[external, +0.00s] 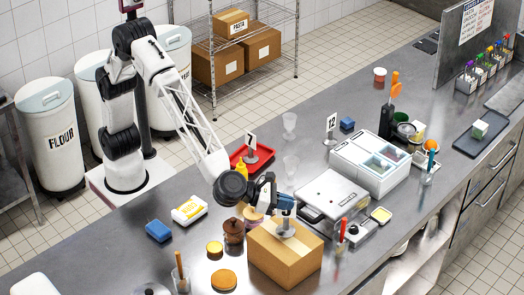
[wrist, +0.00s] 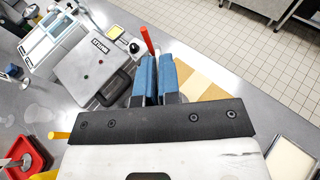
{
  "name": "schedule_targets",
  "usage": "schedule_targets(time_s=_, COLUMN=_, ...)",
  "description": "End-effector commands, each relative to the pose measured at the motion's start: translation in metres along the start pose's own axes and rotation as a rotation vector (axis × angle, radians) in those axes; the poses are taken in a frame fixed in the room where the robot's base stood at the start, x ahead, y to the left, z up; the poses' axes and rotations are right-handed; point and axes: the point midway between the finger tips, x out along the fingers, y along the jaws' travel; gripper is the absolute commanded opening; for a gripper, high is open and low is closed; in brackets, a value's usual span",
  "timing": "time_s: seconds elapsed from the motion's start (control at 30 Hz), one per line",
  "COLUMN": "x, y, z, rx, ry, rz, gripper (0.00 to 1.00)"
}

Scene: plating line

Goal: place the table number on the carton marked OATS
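A brown carton (external: 284,262) with a pale tape strip stands at the counter's front edge; no OATS marking shows on its visible faces. My gripper (external: 286,207), with blue fingers, is above its top, pointing down. A table number's grey round base (external: 286,231) and short stem show below the fingertips, at the carton's top; its card is hidden by the fingers. Whether the base touches the carton is hard to tell. In the wrist view the fingers (wrist: 155,78) are nearly together over the carton (wrist: 203,83), and the table number is hidden.
A table number 7 (external: 250,145) stands at the red tray (external: 236,153), and a table number 12 (external: 330,128) stands farther back. A grey press (external: 332,193) and a red-handled tool (external: 342,231) are close right of the carton. Jars (external: 233,231) are close left.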

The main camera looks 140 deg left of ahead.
Motion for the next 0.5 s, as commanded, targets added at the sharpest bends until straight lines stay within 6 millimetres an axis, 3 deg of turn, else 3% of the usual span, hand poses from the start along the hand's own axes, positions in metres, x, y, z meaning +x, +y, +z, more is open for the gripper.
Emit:
schedule_targets(time_s=0.2, x=0.006, y=0.0, z=-0.021, rx=0.0, ry=0.001, rz=0.0, gripper=0.0)
schedule_targets(time_s=0.5, x=0.007, y=0.0, z=-0.025, rx=-0.001, ry=0.0, rz=0.0, gripper=0.0)
